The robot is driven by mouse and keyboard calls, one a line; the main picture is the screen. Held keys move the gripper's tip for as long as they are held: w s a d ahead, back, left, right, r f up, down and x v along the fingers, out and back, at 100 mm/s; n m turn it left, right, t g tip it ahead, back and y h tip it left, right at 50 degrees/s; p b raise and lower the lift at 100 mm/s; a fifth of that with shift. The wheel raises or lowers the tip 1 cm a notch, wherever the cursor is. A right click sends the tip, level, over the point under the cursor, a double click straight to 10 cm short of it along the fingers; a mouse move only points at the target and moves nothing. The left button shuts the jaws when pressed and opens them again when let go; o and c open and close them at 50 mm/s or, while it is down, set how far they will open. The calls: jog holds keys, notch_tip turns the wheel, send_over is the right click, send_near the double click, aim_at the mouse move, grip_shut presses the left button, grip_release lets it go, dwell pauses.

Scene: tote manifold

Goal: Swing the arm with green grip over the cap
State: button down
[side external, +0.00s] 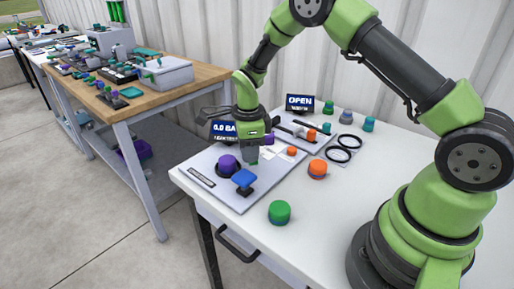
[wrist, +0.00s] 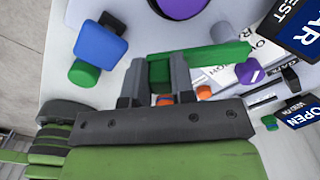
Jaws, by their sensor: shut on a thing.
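My gripper (side external: 251,156) is low over the pale panel, with its fingers shut on the green grip (wrist: 160,72). In the wrist view, a green bar (wrist: 222,55) extends right from near the fingers (wrist: 156,82). In the side view, the grip is mostly hidden by my gripper. A purple round knob (side external: 228,164) sits on a dark base on the panel, left of my gripper; a purple round thing (wrist: 180,5) is cut off at the top of the wrist view. I cannot tell which round part is the cap.
A blue square block (side external: 243,180) stands on the panel near my gripper. On the white table are a green cylinder (side external: 280,212), an orange one (side external: 317,169) and black rings (side external: 342,148). Small displays (side external: 300,103) stand behind.

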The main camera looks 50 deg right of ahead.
jog(key=m, duration=0.1)
jog(key=w+a+m, duration=0.1)
jog(key=shift+w+a+m, duration=0.1)
jog(key=shift+w+m, duration=0.2)
jog(key=shift+m, duration=0.1)
jog(key=m, duration=0.1)
jog(key=w+m, duration=0.1)
jog(key=shift+w+a+m, duration=0.3)
jog(key=shift+a+m, duration=0.05)
jog(key=shift+m, duration=0.05)
jog(key=shift+w+a+m, duration=0.1)
jog(key=shift+w+m, duration=0.65)
jog(key=shift+m, duration=0.4)
jog(key=shift+w+a+m, duration=0.1)
jog(key=shift+w+m, duration=0.65)
jog(key=shift+m, duration=0.4)
jog(key=c, duration=1)
grip_release()
jog(key=shift+o, duration=0.2)
notch_tip(320, 180, up, 10)
jog(key=shift+r, duration=0.1)
